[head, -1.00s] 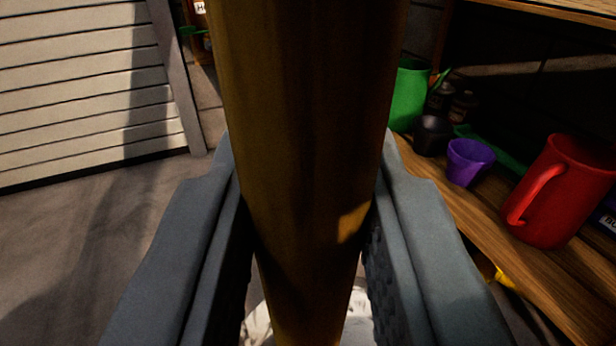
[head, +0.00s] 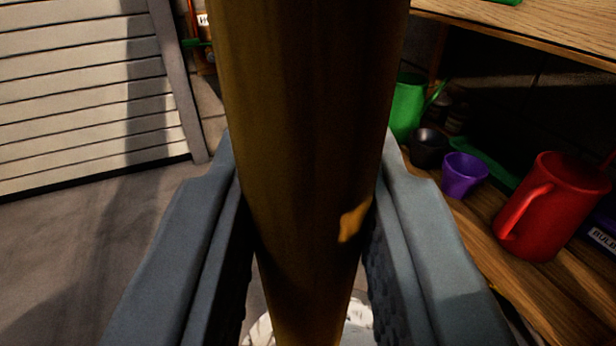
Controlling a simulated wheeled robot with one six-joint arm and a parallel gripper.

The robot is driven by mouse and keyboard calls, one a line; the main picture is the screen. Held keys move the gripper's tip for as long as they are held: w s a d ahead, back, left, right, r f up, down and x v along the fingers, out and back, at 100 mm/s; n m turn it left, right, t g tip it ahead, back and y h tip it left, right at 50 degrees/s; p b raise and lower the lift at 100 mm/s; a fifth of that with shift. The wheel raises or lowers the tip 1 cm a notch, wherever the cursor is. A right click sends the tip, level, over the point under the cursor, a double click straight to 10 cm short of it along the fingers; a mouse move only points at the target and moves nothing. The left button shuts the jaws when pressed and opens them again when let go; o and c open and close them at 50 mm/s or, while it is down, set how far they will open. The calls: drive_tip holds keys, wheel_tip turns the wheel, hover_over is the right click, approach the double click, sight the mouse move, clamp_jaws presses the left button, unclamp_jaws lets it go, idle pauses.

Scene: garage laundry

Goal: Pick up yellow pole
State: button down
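The yellow pole (head: 312,120) fills the middle of the head view. It looks dark yellow-brown in the shade, with a small bright patch of light on its lower right side. It runs from the top edge down to the bottom, where it looks narrower. My gripper (head: 308,215) has one grey finger on each side of the pole. Both fingers meet the pole's sides, so it is shut on it. Both ends of the pole are out of sight.
A wooden shelf (head: 480,240) at right holds a red mug (head: 545,215), a purple cup (head: 463,176), a black cup (head: 428,148) and a green can (head: 408,105). A slatted white door (head: 80,90) is at upper left. The grey floor (head: 80,250) at left is clear.

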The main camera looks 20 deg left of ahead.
sight(310, 45)
drive_tip(key=shift+r, duration=2)
drive_tip(key=shift+r, duration=2)
drive_tip(key=shift+r, duration=1.9)
